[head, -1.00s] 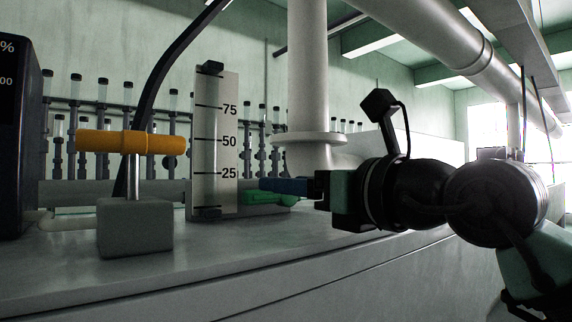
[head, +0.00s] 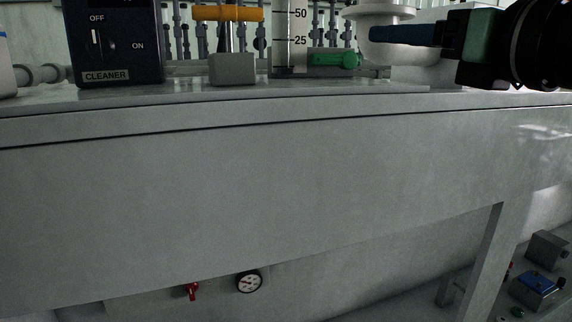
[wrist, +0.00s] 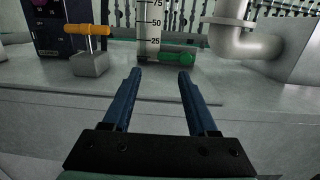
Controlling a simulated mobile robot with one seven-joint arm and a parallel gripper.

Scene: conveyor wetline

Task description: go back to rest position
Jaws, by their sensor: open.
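My gripper (wrist: 160,78) shows in the wrist view with its two blue fingers apart and nothing between them. In the head view my gripper (head: 372,35) is at the upper right, pointing left, above the counter level. Beyond the fingers stand a green-handled valve (wrist: 177,57) and a white level gauge (wrist: 149,30) marked 25, 50 and 75. The green handle (head: 335,59) also shows in the head view, lying horizontal to the left of my gripper. My gripper appears apart from it.
A yellow handle (head: 228,13) on a grey block (head: 233,69) and a dark CLEANER switch box (head: 117,50) stand on the counter (head: 180,93) at left. A thick pipe (wrist: 240,42) is at right. Below the counter are a red valve (head: 192,291) and a dial gauge (head: 249,282).

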